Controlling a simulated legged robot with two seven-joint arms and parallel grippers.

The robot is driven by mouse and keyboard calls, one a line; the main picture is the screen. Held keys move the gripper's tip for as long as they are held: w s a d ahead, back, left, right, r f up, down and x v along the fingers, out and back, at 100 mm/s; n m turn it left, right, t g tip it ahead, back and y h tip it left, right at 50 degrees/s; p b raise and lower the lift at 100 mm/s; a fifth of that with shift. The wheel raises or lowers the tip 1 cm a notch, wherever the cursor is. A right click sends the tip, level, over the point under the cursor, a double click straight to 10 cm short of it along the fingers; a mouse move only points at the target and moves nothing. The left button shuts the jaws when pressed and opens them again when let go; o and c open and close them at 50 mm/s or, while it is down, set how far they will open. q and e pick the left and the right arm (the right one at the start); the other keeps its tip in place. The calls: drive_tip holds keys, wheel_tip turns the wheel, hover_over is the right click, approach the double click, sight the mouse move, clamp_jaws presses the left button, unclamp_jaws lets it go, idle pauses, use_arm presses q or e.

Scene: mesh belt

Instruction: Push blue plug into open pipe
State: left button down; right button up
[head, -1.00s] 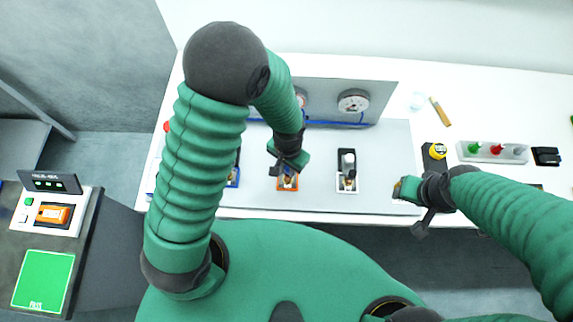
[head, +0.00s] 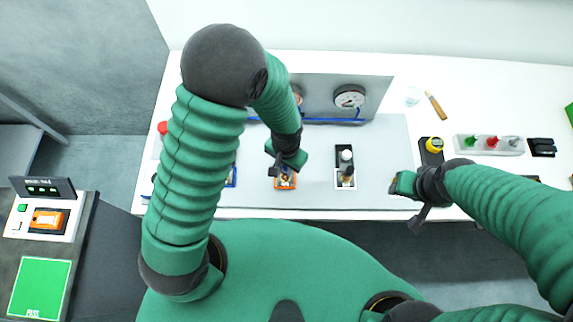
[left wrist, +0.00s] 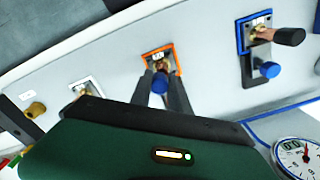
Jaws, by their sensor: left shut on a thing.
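A blue plug (left wrist: 159,84) sits between the fingers of my left gripper (left wrist: 160,93), which is shut on it. The plug is in front of a brass pipe end (left wrist: 161,64) in the orange-framed station (left wrist: 146,56). I cannot tell whether the plug touches the pipe or is inside it. In the head view my left gripper (head: 284,171) is over the orange-framed station (head: 285,185), and the plug is hard to make out. My right gripper (head: 399,186) is over the table's front edge at the right; its fingers are unclear.
A blue-framed station (left wrist: 242,48) has a dark handle and another blue plug (left wrist: 270,69). A white-framed station (head: 345,185) stands right of the orange one. A gauge (head: 349,96), a yellow button (head: 434,145) and a tray of coloured pieces (head: 462,146) lie farther off.

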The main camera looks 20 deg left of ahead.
use_arm(q)
drive_tip(key=shift+a+r+p, duration=0.25)
drive_tip(key=shift+r+p, duration=0.1)
drive_tip(key=shift+d, duration=0.1)
idle(0.3)
idle(0.5)
idle(0.7)
drive_tip(key=shift+f+b, duration=0.7)
drive_tip(key=shift+f, duration=0.55)
drive_tip(key=c, duration=1.1)
unclamp_jaws()
drive_tip(key=shift+c, duration=0.2)
drive_tip(key=shift+r, duration=0.1)
